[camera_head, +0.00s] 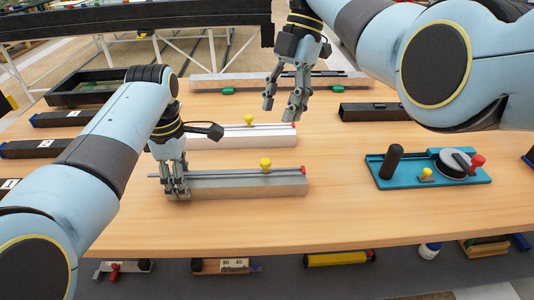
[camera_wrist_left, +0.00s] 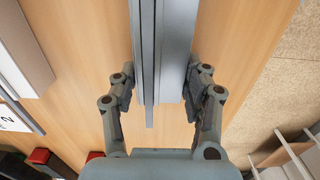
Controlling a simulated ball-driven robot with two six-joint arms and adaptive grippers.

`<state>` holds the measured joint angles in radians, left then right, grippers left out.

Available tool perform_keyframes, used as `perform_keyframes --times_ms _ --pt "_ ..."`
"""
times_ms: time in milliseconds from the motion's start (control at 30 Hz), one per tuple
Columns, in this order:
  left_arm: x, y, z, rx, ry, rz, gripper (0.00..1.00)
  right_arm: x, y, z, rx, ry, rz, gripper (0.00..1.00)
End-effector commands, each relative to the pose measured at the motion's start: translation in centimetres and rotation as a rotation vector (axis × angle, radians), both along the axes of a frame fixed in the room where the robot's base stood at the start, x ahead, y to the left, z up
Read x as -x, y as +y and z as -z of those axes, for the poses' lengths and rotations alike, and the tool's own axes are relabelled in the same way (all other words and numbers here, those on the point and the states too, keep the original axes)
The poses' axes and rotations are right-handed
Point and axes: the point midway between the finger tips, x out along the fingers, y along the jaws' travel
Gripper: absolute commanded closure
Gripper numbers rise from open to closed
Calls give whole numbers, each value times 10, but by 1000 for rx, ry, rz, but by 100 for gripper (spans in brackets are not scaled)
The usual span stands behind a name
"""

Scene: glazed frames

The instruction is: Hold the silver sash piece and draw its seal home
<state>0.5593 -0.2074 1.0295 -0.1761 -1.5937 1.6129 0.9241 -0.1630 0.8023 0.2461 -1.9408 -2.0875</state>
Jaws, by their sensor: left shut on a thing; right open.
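The silver sash piece (camera_head: 245,187) lies along the near part of the table, with a yellow knob (camera_head: 265,163) on top and a red end (camera_head: 303,169) at its right. A thin grey seal strip (camera_head: 153,176) sticks out past its left end; it also shows in the left wrist view (camera_wrist_left: 149,115). My left gripper (camera_head: 177,193) is shut on the sash piece near its left end, one finger on each side in the left wrist view (camera_wrist_left: 160,95). My right gripper (camera_head: 281,110) is open and empty, above the table behind the sash piece.
A white sash piece (camera_head: 235,140) with its own yellow knob lies just behind. A teal fixture (camera_head: 400,178) with a black post and red knob stands at right. Dark bars (camera_head: 375,111) lie at both sides. Bare wood separates the silver piece from the fixture.

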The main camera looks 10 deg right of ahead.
Motion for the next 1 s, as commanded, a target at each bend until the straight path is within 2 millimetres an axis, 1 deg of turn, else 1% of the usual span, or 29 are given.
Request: perform_keyframes --times_ms 300,400,500,600,700,933,967,1000 --pt "0 0 0 0 0 0 100 17 18 61 2 3 1 55" --pt "0 0 0 0 0 0 100 22 24 78 1 2 0 55" --pt "0 0 0 0 0 0 100 25 28 90 1 2 0 55" --pt "0 0 0 0 0 0 100 27 30 98 2 0 1 55" --pt "0 0 0 0 0 0 100 28 31 102 3 -2 1 55" --pt "0 0 0 0 0 0 100 28 31 103 2 -2 1 55" --pt "0 0 0 0 0 0 100 28 31 103 2 -2 1 58" --pt "0 0 0 0 0 0 100 28 31 103 2 -2 1 63"
